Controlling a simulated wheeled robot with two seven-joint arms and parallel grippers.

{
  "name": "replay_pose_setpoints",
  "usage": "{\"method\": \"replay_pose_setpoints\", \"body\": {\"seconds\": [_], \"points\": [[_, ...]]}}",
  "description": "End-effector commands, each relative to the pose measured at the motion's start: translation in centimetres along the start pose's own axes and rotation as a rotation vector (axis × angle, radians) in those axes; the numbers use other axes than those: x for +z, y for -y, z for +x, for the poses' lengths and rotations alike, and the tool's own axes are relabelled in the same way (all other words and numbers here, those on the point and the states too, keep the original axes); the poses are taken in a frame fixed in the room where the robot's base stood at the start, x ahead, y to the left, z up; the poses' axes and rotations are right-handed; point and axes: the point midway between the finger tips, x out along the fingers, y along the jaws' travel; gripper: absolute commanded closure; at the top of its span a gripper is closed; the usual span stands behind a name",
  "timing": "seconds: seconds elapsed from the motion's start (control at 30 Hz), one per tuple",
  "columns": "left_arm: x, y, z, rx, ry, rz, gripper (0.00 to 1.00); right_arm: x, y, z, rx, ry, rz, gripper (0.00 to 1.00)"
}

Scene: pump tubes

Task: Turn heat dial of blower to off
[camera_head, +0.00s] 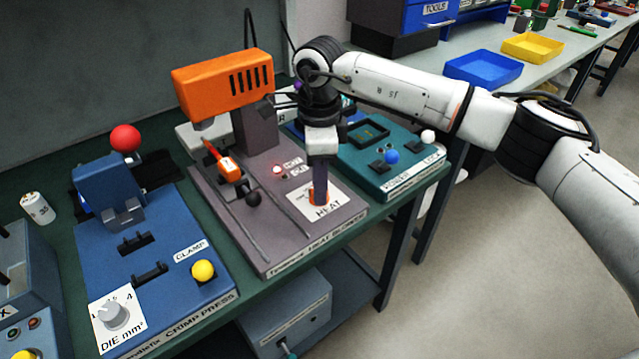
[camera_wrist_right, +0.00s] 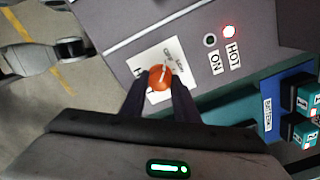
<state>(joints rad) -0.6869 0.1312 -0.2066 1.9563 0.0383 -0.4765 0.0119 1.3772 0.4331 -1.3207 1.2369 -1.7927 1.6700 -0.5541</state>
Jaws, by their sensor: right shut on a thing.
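The heat blower (camera_head: 222,88) has an orange head on a grey post and a grey base (camera_head: 285,245). Its heat dial is an orange knob (camera_wrist_right: 161,77) on a white label marked HEAT (camera_head: 331,211), near the front right of the base. My right gripper (camera_head: 319,196) points down onto the dial. In the right wrist view its fingers (camera_wrist_right: 160,92) are on either side of the orange knob, shut on it. A white pointer line shows on the knob, aimed toward the label's printed settings, too small to read surely. The red HOT lamp (camera_wrist_right: 229,31) is lit. My left gripper is not in view.
A blue crimp press (camera_head: 160,258) with a yellow knob and red ball stands left of the blower. A teal unit (camera_head: 400,165) with blue and white knobs stands close on the right. Blue and yellow trays (camera_head: 532,46) are on the far bench.

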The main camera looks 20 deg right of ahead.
Motion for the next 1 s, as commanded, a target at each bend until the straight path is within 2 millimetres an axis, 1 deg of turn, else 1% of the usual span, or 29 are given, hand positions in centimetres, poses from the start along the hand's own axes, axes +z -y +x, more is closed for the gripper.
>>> {"method": "replay_pose_setpoints", "body": {"seconds": [0.5, 0.53, 0.6, 0.63, 0.9, 1.0], "points": [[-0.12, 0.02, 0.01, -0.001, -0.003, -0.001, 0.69, 0.06, 0.06, -0.11, -0.003, 0.002, -0.023, 0.95], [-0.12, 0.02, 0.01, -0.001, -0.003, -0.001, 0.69, 0.06, 0.06, -0.11, -0.003, 0.002, -0.023, 0.69], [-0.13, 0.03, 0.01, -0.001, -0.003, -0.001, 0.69, 0.06, 0.05, -0.11, -0.002, 0.002, -0.022, 0.57], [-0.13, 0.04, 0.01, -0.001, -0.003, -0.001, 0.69, 0.06, 0.05, -0.1, -0.002, 0.002, -0.022, 0.54], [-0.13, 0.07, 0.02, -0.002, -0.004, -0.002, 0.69, 0.04, 0.02, -0.08, -0.001, 0.001, -0.021, 0.54], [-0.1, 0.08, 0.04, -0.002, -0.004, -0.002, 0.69, 0.06, 0.05, -0.61, -0.002, 0.002, -0.021, 0.54]]}}
